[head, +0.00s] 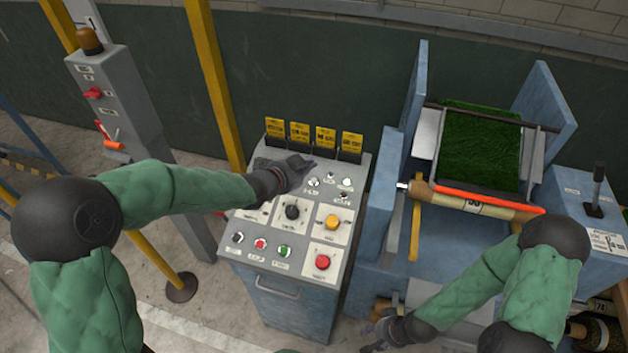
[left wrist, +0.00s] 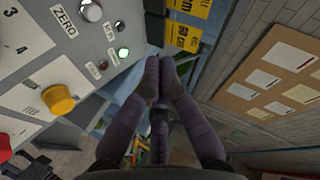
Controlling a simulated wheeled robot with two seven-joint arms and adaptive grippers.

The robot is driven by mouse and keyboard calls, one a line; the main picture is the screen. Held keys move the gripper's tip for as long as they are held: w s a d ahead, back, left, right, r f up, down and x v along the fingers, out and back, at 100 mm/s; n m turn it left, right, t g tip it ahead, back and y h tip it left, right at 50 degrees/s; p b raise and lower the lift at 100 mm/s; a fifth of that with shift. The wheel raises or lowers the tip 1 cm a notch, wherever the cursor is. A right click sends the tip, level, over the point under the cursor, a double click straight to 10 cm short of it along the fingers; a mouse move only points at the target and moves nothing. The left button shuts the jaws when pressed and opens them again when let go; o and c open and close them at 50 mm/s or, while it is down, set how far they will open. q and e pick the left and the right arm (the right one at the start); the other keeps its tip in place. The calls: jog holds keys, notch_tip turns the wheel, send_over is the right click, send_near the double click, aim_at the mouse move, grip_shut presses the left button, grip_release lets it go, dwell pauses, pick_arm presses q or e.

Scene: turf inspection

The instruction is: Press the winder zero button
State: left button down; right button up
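The ZERO label (left wrist: 64,20) is on the grey control panel (head: 262,222), beside a round pale button (left wrist: 91,10) at the top of the left wrist view. In the head view, a small pale button (head: 313,182) sits at the panel's upper part, just below my left gripper; its label is too small to read there. My left gripper (head: 307,163) is over the panel's upper edge. In the left wrist view its fingertips (left wrist: 159,68) are together with nothing between them, apart from the button. My right gripper (head: 372,338) hangs low beside the machine; its fingers are small and unclear.
The panel also has a black knob (head: 292,212), a yellow button (head: 332,222), a red button (head: 322,262) and a green button (head: 284,251). Yellow tags (head: 299,132) stand along its back edge. The blue winder (head: 385,195) with a turf strip (head: 480,150) stands right.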

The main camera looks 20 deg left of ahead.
pick_arm(q)
jog(key=f+b, duration=0.1)
jog(key=f, duration=0.1)
jog(key=w+f+b, duration=0.1)
jog(key=f+b, duration=0.1)
jog(key=w+f+b, duration=0.1)
jog(key=f, duration=0.1)
jog(key=shift+w+f, duration=0.1)
jog(key=shift+f, duration=0.25)
jog(key=shift+w+f+b, duration=0.35)
jog(key=shift+f+b, duration=0.4)
jog(key=shift+b, duration=0.25)
jog(key=shift+f, duration=0.1)
dwell(0.4)
jog(key=shift+w+d+f+b, duration=0.1)
jog(key=shift+f+b, duration=0.2)
jog(key=shift+b, duration=0.2)
jog(key=shift+w+f+b, duration=0.15)
jog(key=shift+f+b, duration=0.3)
jog(key=shift+b, duration=0.05)
dwell(0.6)
jog(key=shift+r, duration=0.15)
jog(key=shift+s+r+p, duration=0.3)
jog(key=shift+r+p, duration=0.2)
jog(key=shift+r, duration=0.25)
